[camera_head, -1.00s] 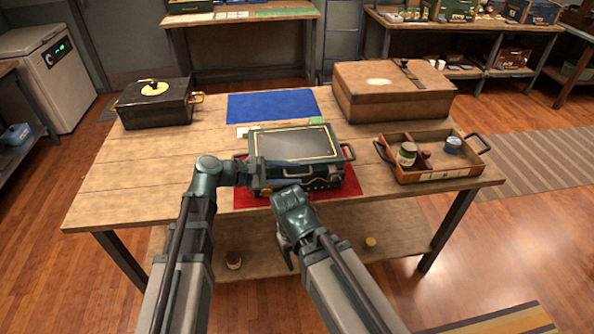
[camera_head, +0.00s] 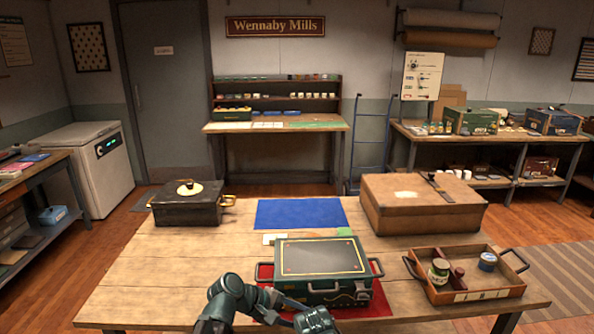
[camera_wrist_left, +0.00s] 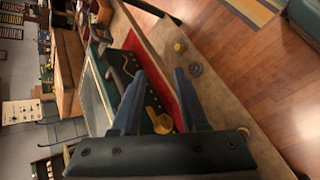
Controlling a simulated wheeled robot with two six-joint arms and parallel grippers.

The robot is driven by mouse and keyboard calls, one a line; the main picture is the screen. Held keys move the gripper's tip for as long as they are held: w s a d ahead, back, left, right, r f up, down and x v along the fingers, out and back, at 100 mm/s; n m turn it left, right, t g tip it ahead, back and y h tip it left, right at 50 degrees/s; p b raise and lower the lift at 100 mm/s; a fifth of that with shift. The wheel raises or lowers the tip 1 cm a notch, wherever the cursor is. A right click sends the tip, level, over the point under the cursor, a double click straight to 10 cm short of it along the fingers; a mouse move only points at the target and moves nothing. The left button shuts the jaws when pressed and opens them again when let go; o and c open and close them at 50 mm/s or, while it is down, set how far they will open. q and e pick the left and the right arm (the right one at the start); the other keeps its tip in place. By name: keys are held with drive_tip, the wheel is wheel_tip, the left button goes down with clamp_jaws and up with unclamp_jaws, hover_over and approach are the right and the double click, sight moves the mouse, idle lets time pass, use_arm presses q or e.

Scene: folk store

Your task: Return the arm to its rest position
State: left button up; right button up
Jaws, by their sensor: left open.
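My left gripper (camera_head: 290,308) reaches in from the left along the near front side of the dark green case (camera_head: 318,257). In the left wrist view its two fingers (camera_wrist_left: 160,75) are apart. A brass-coloured part (camera_wrist_left: 158,121) shows between them, beside the case's front; I cannot tell whether a finger touches it. The case, closed and with a gold-lined lid, stands on a red mat (camera_head: 378,304).
The wooden table (camera_head: 150,275) also holds a black box (camera_head: 187,207) at left, a blue mat (camera_head: 300,213), a brown case (camera_head: 425,208) and a divided wooden tray (camera_head: 478,294) with tins at right.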

use_arm(q)
drive_tip(key=s+a+f+m+g+y, duration=0.1)
drive_tip(key=s+a+f+m+y, duration=0.35)
drive_tip(key=a, duration=0.45)
drive_tip(key=s+a+f+m+g+y, duration=0.1)
drive_tip(key=s+a+f+m+y, duration=0.3)
drive_tip(key=a, duration=0.4)
drive_tip(key=s+d+r+m+y+p, duration=0.1)
drive_tip(key=s+d+m, duration=0.1)
drive_tip(key=d, duration=0.3)
drive_tip(key=s+d+r+m+g+y+p, duration=0.1)
drive_tip(key=s+d+m, duration=0.1)
drive_tip(key=d, duration=0.3)
drive_tip(key=shift+s+r, duration=0.35)
drive_tip(key=shift+s, duration=0.55)
drive_tip(key=shift+m, duration=0.25)
